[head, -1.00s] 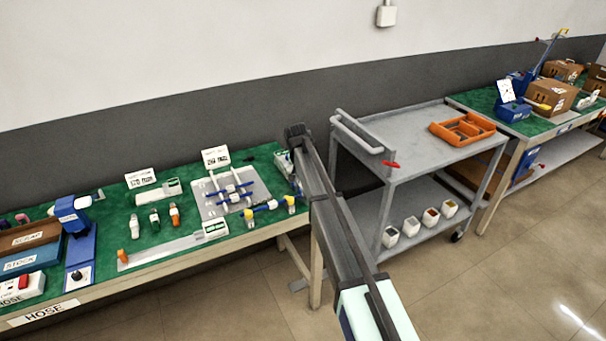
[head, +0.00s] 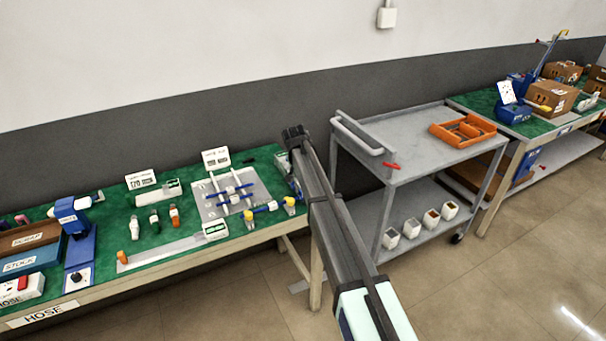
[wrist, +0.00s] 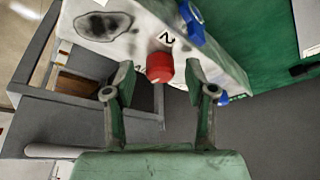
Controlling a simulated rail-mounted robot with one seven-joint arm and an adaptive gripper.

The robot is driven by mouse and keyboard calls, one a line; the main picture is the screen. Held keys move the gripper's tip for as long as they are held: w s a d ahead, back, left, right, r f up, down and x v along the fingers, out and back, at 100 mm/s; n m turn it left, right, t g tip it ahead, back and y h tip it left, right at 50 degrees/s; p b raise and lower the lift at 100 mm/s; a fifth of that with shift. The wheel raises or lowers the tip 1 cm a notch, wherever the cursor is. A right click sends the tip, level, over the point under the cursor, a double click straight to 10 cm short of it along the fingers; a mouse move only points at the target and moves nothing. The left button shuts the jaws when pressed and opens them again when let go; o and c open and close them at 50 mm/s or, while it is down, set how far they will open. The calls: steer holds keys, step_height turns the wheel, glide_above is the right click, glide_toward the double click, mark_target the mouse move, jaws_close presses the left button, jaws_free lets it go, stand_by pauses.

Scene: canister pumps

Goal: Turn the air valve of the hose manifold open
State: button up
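In the wrist view a white block (wrist: 228,68), probably the hose manifold, fills the top middle. A red round knob (wrist: 159,67) sticks out of its near face beside a label reading 2. A blue handle-like part (wrist: 192,22) sits farther up the block. I cannot tell for sure which part is the air valve. My gripper (wrist: 160,79) is open, with one finger on either side of the red knob; no clear contact shows. In the head view my arm's end hides the gripper, and the block (head: 284,167) shows only partly at the bench's right end.
The green-topped hose bench (head: 105,222) carries a plate (head: 258,190) with blue and white fittings, several small parts and signs. A grey cart (head: 400,120) with an orange tray (head: 463,130) stands close to the right of my arm. The floor in front is clear.

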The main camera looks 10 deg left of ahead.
steer(key=shift+r, duration=0.15)
steer(key=v, duration=1.1)
steer(key=shift+s+r, duration=0.25)
steer(key=shift+r, duration=0.1)
steer(key=s+d+f+n+g, duration=0.1)
steer(key=s+d+f+g, duration=0.1)
steer(key=s+d+f, duration=1.2)
steer(key=s+d+f+n+g, duration=0.1)
steer(key=s+d+f, duration=1)
steer(key=s+f, duration=0.4)
steer(key=s+d+f+g, duration=0.1)
steer(key=s+f+g, duration=0.1)
steer(key=s+f, duration=0.5)
steer(key=s+d+f+g, duration=0.1)
steer(key=s+f+g, duration=0.2)
steer(key=s, duration=1.5)
steer(key=s+d+f+g+y, duration=0.1)
steer(key=s+f+g, duration=0.2)
steer(key=s+f, duration=0.8)
steer(key=shift+s+f+n, duration=0.2)
steer(key=shift+s+n, duration=0.1)
steer(key=shift+s, duration=0.85)
